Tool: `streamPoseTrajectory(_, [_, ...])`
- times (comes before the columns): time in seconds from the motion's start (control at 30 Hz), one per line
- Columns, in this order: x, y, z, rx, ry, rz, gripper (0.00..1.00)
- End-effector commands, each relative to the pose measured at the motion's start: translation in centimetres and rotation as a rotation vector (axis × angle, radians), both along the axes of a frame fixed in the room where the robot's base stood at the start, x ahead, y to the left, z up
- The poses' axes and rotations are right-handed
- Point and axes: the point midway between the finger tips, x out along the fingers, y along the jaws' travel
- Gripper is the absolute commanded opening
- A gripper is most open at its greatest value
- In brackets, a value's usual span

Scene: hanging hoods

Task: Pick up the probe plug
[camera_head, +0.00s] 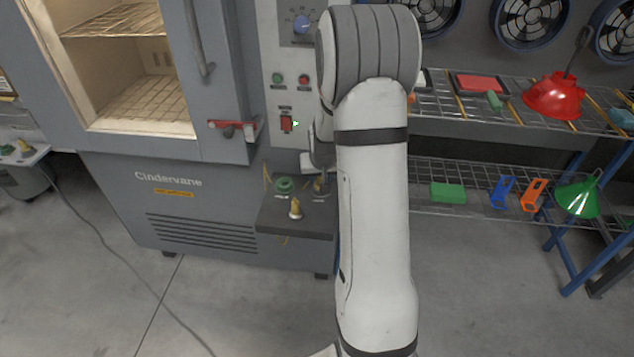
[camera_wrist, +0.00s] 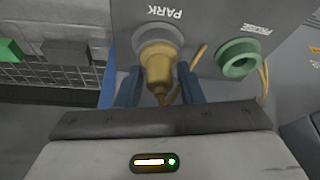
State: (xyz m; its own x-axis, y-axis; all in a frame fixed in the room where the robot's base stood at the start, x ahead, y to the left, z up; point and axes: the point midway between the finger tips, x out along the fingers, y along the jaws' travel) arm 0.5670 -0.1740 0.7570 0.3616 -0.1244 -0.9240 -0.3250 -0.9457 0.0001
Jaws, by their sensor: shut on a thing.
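The probe plug (camera_wrist: 160,70) is a brass, stepped plug at the ring marked PARK on the dark shelf (camera_wrist: 203,12). In the wrist view it stands between the blue fingers of my gripper (camera_wrist: 158,90), which is shut on it. It looks seated at the ring; I cannot tell if it is lifted at all. A green ring socket (camera_wrist: 238,58) is to its right, apart from the gripper. In the head view, my gripper (camera_head: 322,184) is at the shelf's right side, partly hidden by my arm. The green socket (camera_head: 284,185) shows to its left.
Another brass fitting (camera_head: 295,209) stands at the shelf's front, close to my gripper. The grey Cindervane oven (camera_head: 165,190) stands behind, its chamber open. A wire rack (camera_head: 470,170) with coloured parts is on the right. Thin yellow cables (camera_wrist: 199,59) run near the plug.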

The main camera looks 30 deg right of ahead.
Motion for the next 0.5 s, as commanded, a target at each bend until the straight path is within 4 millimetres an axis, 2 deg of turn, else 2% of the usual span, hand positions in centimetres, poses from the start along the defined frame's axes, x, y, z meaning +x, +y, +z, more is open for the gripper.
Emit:
streamPoseTrajectory(0.13, [0.0,0.0,0.2,0.000,-0.001,0.000,0.11])
streamPoseTrajectory(0.23, [0.1,-0.1,1.1,-0.001,-0.004,-0.001,0.11])
streamPoseTrajectory(0.5, [0.1,-0.1,6.5,-0.001,-0.005,-0.001,0.11])
